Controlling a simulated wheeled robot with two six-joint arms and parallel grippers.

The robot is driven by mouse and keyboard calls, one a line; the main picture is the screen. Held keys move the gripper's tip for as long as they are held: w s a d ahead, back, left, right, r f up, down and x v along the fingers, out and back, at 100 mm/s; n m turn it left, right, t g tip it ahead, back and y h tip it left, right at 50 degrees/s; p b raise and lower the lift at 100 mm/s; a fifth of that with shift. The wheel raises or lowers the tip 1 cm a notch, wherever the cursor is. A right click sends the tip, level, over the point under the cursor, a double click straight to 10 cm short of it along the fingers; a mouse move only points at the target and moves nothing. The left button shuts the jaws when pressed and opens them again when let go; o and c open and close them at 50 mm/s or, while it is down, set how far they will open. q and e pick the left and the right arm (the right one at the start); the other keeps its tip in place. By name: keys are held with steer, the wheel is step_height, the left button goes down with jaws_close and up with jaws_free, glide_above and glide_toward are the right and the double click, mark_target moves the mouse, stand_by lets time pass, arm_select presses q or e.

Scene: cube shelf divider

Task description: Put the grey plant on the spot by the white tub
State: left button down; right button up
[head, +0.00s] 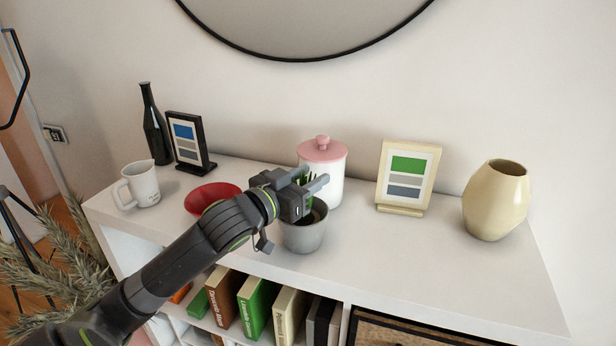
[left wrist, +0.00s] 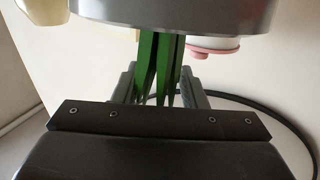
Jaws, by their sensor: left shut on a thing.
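The grey plant has a grey pot (head: 304,236) with green upright leaves. It is at or just above the shelf top, in front of the white tub; I cannot tell if the pot touches the surface. My left gripper (head: 318,180) is shut on the plant's leaves. In the left wrist view the green leaves (left wrist: 160,65) stand between the two fingers (left wrist: 160,88), with the pot (left wrist: 180,14) beyond. The white tub (head: 336,184) with a pink lid stands just behind the plant. The lid also shows in the left wrist view (left wrist: 214,44). My right gripper is not in view.
A red bowl (head: 205,192), a white mug (head: 140,184), a dark bottle (head: 152,130) and a black frame (head: 188,143) stand left. A cream frame (head: 408,176) and cream vase (head: 496,203) stand right. Shelf top (head: 420,265) is clear front right. Books (head: 255,305) fill a lower compartment.

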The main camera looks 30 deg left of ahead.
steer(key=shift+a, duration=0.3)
arm_select(q)
steer(key=shift+f, duration=0.1)
steer(key=c, duration=0.9)
jaws_free()
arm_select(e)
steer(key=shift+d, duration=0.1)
